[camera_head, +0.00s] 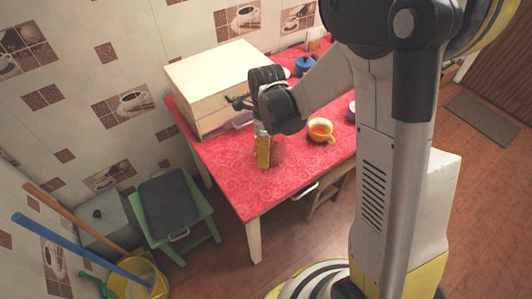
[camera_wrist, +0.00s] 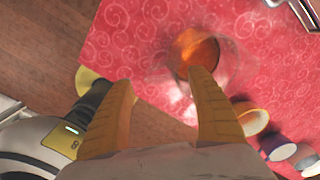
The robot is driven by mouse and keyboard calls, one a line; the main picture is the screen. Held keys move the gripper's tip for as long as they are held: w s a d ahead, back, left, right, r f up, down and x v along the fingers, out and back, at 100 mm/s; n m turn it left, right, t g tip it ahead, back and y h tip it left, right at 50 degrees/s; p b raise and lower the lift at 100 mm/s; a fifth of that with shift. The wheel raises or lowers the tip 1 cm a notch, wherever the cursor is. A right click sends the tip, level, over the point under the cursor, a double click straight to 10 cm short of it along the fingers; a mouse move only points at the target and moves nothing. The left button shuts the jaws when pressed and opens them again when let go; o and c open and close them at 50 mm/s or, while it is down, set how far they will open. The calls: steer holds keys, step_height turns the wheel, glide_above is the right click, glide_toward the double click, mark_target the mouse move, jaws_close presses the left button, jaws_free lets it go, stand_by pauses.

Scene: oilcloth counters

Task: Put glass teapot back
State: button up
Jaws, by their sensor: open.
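The glass teapot (camera_wrist: 228,62) is see-through, with orange liquid inside. It stands on the red patterned tabletop (camera_wrist: 130,40) in the wrist view, just beyond my fingertips and toward the right finger. In the head view the teapot (camera_head: 279,148) is faint and partly hidden by my gripper (camera_head: 264,150), which points down near the table's front corner. In the wrist view my gripper (camera_wrist: 164,78) has its two yellow fingers wide apart. Nothing is between them, though the right fingertip overlaps the teapot's lower edge in the picture.
A yellow cup (camera_head: 321,131) stands to the right on the table; more cups (camera_wrist: 278,145) line up there. A pale wooden box (camera_head: 215,80) stands at the wall side, with a blue pot (camera_head: 305,65) beyond. A green stool (camera_head: 178,212) is left of the table.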

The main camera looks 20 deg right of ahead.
steer(key=s+d+r+n+t+p, duration=0.1)
steer(key=s+r+n, duration=0.3)
steer(key=r, duration=0.5)
steer(key=s+d+r+n+t+p, duration=0.1)
steer(key=r+n+t+p, duration=0.1)
steer(key=r+n, duration=0.45)
steer(key=s+d+r+n+t, duration=0.1)
steer(key=s+r+n+t, duration=0.3)
steer(key=n, duration=0.8)
steer(key=s+r, duration=0.2)
steer(key=s, duration=0.2)
steer(key=shift+s+d+r+n, duration=0.15)
steer(key=shift+s+r+n, duration=0.1)
steer(key=shift+s+n, duration=0.1)
